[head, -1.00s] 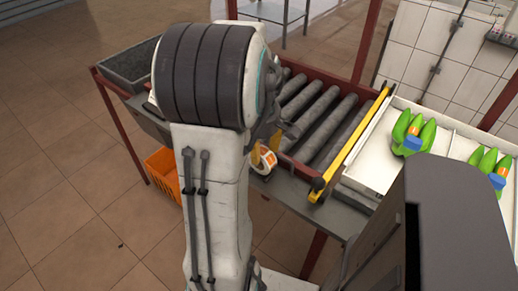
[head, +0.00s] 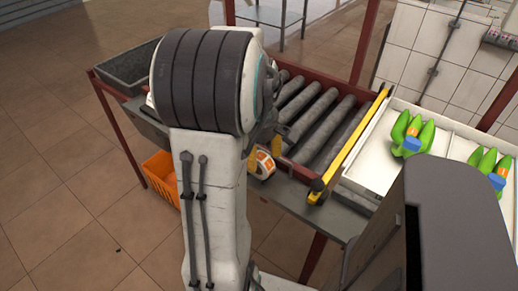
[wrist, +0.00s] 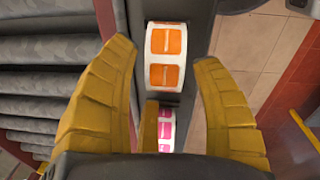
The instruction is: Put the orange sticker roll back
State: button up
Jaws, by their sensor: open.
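The orange sticker roll (wrist: 165,56) is a white-edged roll with orange labels. In the wrist view it lies between the two yellow fingers of my gripper (wrist: 164,58), with a visible gap on each side. My gripper is open. In the head view the roll (head: 263,164) shows at the near edge of the grey bench, just right of my arm, with a yellow finger behind it. My arm hides much of the gripper there. Whether the roll rests on the bench is hard to tell. A pink sticker roll (wrist: 166,130) shows nearer the palm in the wrist view, partly hidden.
A roller conveyor (head: 325,112) with a yellow rail (head: 350,147) lies right of the gripper. White trays (head: 372,172) with green bananas (head: 411,137) stand farther right. An orange crate (head: 162,177) is low at left, and a grey bin (head: 127,66) is behind it.

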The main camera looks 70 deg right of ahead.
aim_at(259, 156)
jog(key=shift+r+p, duration=0.4)
jog(key=shift+r, duration=0.15)
notch_tip(259, 156, up, 12)
jog(key=w+a+f+t, duration=0.1)
jog(key=w+a+f, duration=0.1)
jog(key=w+a, duration=1.3)
jog(key=s+a+f+t, duration=0.1)
jog(key=a+f, duration=0.1)
jog(key=a, duration=0.7)
jog(key=s+a+f+t, duration=0.1)
jog(key=a+f, duration=0.2)
jog(key=a, duration=0.6)
jog(key=shift+s+y+p, duration=0.3)
jog(key=shift+y+p, duration=0.05)
jog(key=shift+y, duration=0.05)
notch_tip(259, 156, up, 6)
jog(key=p, duration=0.5)
